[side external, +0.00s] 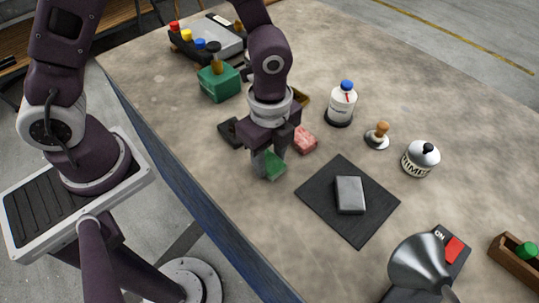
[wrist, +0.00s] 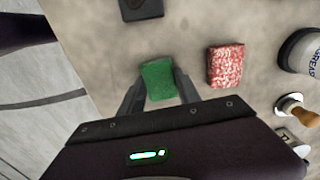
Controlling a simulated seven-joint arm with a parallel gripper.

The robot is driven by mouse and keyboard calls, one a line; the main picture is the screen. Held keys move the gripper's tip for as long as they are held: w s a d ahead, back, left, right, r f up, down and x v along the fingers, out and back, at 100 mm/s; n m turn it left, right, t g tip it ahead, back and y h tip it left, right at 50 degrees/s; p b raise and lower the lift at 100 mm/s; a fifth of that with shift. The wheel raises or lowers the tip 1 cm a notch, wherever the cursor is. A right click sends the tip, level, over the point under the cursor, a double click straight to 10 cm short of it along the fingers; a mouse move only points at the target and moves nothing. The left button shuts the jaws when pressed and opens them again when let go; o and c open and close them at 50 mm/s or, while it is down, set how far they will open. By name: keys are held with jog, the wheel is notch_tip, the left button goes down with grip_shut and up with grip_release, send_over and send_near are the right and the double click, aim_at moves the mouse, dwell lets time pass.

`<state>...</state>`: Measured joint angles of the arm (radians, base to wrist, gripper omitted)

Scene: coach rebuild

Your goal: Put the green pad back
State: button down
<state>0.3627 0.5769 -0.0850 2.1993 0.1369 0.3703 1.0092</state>
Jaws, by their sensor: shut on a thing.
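The green pad (wrist: 158,80) is a small flat block between my gripper's fingers. In the side view the green pad (side external: 274,166) shows low between the fingertips, at or just above the table top. My gripper (side external: 268,168) points down and is shut on it; in the wrist view my gripper (wrist: 157,92) has a finger on each side of the pad. Whether the pad touches the table I cannot tell.
A red speckled pad (side external: 304,140) lies just right of the green one. A black mat (side external: 335,215) bears a grey block (side external: 350,195). A dark block (side external: 231,132) lies behind. A white bottle (side external: 342,104), a wooden-handled stamp (side external: 377,136) and a lidded tin (side external: 420,158) stand to the right.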

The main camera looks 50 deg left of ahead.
aim_at(269, 161)
jog(key=c, duration=0.9)
grip_release()
jog(key=shift+o, duration=0.2)
notch_tip(269, 161, up, 12)
jog(key=s+a+r+n+t, duration=0.5)
jog(key=s+a+r+n, duration=0.5)
jog(key=n, duration=0.8)
jog(key=shift+s+a+r+t, duration=0.3)
jog(key=shift+s+a, duration=0.65)
jog(key=shift+a, duration=0.25)
